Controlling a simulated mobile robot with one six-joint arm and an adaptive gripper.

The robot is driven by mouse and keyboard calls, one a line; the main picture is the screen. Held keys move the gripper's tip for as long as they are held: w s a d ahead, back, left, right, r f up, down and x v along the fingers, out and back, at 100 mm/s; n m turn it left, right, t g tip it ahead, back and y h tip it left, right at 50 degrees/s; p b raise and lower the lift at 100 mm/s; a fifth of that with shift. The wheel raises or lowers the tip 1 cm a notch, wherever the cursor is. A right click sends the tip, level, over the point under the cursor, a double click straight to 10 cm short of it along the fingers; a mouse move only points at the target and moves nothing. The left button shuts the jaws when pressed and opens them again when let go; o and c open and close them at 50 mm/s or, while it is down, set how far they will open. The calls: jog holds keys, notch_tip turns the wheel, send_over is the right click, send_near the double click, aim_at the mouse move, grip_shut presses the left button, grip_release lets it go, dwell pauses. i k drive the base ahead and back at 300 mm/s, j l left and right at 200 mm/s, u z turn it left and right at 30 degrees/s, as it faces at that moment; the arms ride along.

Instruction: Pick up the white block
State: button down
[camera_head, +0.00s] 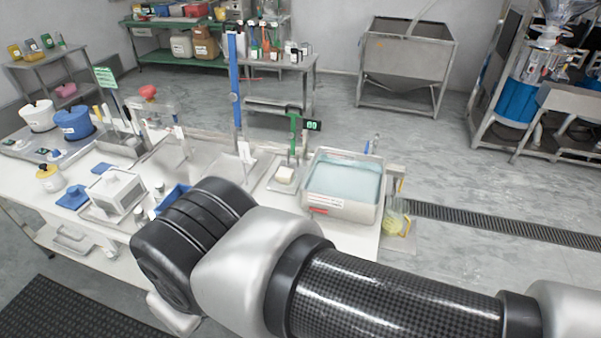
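A small cream-white block (285,174) sits on a flat pale plate (283,186) at the foot of a green post with a small display (312,126), left of the clear bin. A larger white box-like block (118,190) with a grey top stands on a metal tray (97,214) on the left part of the table. I cannot tell for sure which one is the white block. My arm crosses the front of the view from the right, its dark wrist end near the table's front edge. My gripper's fingers do not show.
A bin of bluish liquid (343,186) stands at the table's right end. A blue tray (172,199) is partly hidden behind my arm. Blue (74,123) and white (38,115) tubs stand at the far left. A tall blue post (235,85) rises mid-table.

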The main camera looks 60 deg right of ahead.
aim_at(284, 175)
jog(key=z, duration=1.7)
